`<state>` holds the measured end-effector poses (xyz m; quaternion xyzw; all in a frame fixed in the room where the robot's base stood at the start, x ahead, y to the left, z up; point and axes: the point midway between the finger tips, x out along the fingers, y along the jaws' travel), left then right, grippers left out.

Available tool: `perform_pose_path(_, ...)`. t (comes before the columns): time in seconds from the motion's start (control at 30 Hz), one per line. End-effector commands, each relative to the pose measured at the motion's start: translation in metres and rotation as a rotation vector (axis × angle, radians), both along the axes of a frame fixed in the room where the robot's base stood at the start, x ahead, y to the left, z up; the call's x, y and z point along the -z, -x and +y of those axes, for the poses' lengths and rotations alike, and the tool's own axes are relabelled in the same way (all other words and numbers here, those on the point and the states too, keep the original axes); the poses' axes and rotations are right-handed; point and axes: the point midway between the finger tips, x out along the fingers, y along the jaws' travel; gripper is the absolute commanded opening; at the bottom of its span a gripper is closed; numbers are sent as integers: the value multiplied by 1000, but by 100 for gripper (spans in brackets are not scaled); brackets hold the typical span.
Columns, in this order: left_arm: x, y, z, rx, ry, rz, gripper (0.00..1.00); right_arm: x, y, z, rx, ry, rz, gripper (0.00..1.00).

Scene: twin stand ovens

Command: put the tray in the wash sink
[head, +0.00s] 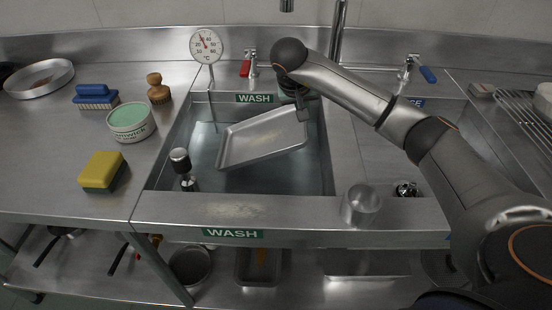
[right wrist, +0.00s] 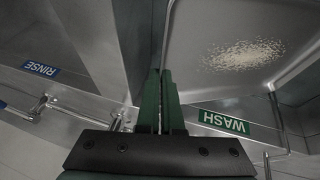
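The tray (head: 262,138) is a shallow metal rectangle with a patch of pale crumbs, also clear in the right wrist view (right wrist: 225,25). It is tilted within the opening of the wash sink (head: 205,150), above the sink floor; I cannot tell whether it touches the sink. My right gripper (head: 301,108) is at the tray's far right corner. In the right wrist view its green fingers (right wrist: 158,100) are closed together on the tray's rim. My left gripper is not in view.
A plunger-like drain handle (head: 181,165) stands at the sink's near left. A dial thermometer (head: 206,45) and red-handled tap (head: 248,67) are behind. A sponge (head: 103,171), green tub (head: 131,121) and brushes (head: 96,96) sit left. A metal cup (head: 361,205) stands on the front ledge.

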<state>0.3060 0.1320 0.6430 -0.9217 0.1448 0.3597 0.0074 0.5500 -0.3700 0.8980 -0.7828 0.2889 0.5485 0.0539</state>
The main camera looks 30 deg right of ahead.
Motion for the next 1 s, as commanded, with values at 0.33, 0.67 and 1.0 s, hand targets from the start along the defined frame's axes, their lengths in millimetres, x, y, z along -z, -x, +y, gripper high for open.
perform_pose_path(0.33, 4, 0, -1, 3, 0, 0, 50, 41, 0, 1, -1, -3, 0, 0)
perform_pose_path(0.67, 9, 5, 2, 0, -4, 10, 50, 70, 0, 0, -1, -3, -4, 0)
perform_pose_path(1.0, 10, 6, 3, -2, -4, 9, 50, 74, 0, 0, -2, -1, -3, 11)
